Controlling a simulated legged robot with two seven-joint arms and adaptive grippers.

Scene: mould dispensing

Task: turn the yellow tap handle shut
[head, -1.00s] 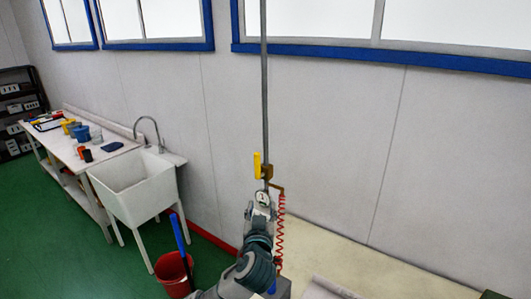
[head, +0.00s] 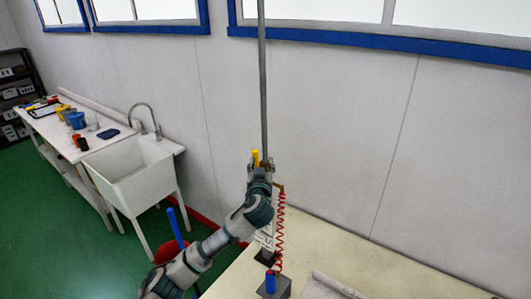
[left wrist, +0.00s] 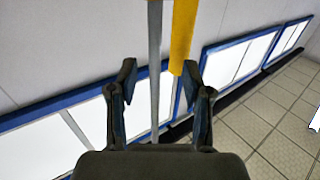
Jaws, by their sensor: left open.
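The yellow tap handle (head: 255,157) is on the thin vertical grey pipe (head: 263,90) against the wall, upright along the pipe. My left gripper (head: 260,166) is at the tap and hides most of the handle and the valve. In the left wrist view, my left gripper (left wrist: 160,68) is open, its two fingers apart. The yellow handle (left wrist: 183,35) and the grey pipe (left wrist: 155,60) show in the gap, with the handle nearer the right finger. I cannot tell whether a finger touches the handle. My right gripper is not in view.
A red coiled hose (head: 280,228) hangs just right of my left arm. Below is a cream table (head: 335,240) with a grey block holding a blue-handled tool (head: 270,282). A white sink (head: 130,170), a workbench and a red bucket (head: 168,250) stand to the left.

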